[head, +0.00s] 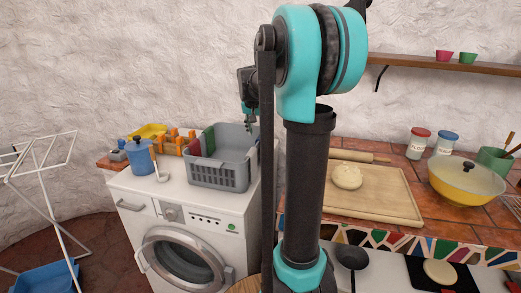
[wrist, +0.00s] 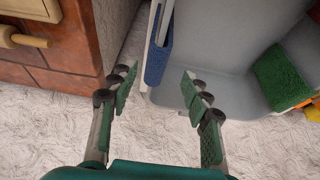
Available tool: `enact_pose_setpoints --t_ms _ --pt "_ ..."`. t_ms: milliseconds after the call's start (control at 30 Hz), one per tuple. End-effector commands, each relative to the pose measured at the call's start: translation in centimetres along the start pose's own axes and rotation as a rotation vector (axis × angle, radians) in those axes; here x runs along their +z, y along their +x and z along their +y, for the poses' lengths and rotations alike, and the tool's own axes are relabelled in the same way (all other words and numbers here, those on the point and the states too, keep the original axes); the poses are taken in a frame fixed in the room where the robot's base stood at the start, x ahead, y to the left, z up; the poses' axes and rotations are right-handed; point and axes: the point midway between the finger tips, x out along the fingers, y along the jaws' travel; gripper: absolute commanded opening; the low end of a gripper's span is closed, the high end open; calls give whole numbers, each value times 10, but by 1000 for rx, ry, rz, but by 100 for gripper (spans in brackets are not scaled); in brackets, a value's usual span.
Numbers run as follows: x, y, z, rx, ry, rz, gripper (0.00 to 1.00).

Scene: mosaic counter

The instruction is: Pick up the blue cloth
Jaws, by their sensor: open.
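The blue cloth (wrist: 156,64) shows in the wrist view as a narrow strip at the near wall of the grey basket (wrist: 215,35), beyond and between my fingertips. I cannot make it out in the head view. My gripper (wrist: 158,78) is open, with its green-padded fingers apart and nothing between them. In the head view my gripper (head: 250,127) points down at the right end of the grey basket (head: 217,175), partly hidden by my arm. A green cloth (wrist: 278,75) lies farther right in the basket; it also shows in the head view (head: 207,140).
The basket stands on a white washing machine (head: 178,207). A red cloth (head: 193,147), a blue pot (head: 140,157) and an orange-topped rack (head: 172,143) are left of it. A tiled counter (head: 410,175) with a dough board (head: 385,195) is right of my arm.

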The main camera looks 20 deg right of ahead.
Motion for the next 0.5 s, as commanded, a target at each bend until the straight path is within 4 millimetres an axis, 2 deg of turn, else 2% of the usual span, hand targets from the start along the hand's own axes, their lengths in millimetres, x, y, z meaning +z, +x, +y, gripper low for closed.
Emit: enact_pose_setpoints --t_ms 100,367,500 --pt "0 19 0 0 1 0 48" --pt "0 37 1 0 1 0 48" --pt "-1 55 4 0 1 0 48"
